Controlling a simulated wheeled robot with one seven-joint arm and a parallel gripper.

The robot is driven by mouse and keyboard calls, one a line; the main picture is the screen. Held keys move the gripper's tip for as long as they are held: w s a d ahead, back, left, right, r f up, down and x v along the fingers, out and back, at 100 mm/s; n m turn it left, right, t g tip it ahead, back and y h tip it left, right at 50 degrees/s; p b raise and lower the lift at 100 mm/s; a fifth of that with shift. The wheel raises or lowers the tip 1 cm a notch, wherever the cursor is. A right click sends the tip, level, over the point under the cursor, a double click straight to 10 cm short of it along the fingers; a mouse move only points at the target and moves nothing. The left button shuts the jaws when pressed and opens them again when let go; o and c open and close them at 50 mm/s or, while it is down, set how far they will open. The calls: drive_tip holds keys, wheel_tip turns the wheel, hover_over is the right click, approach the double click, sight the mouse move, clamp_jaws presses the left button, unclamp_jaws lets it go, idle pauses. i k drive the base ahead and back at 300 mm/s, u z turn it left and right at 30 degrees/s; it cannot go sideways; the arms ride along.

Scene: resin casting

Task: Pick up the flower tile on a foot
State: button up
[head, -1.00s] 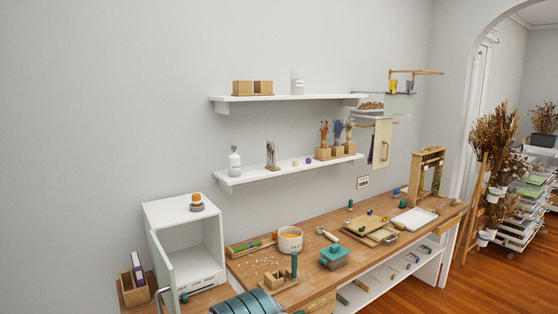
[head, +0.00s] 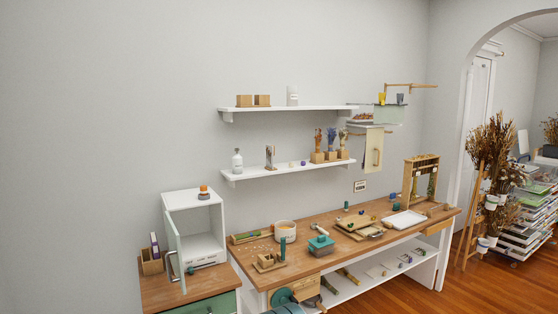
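I cannot pick out the flower tile on a foot for certain at this size. Small coloured pieces stand on the wooden worktop (head: 345,238), including a dark green one (head: 346,205) near the back. A small purple piece (head: 303,163) stands on the lower wall shelf (head: 255,173). Teal rounded parts at the bottom edge appear to be my own arm. My gripper's fingers do not show.
A white cabinet (head: 182,200) with its door open stands at the left. A white pot (head: 285,228), a teal lidded box (head: 321,241) and wooden trays crowd the worktop. A wooden rack (head: 408,180) stands at its right end. Wooden floor (head: 405,305) is clear at the front right.

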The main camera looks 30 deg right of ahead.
sight(270, 150)
drive_tip(key=z, duration=0.65)
drive_tip(key=i, duration=0.8)
drive_tip(key=z, duration=1.1)
drive_tip(key=i, duration=1.45)
drive_tip(key=u, duration=0.5)
drive_tip(key=i, duration=1.15)
drive_tip(key=u, duration=0.85)
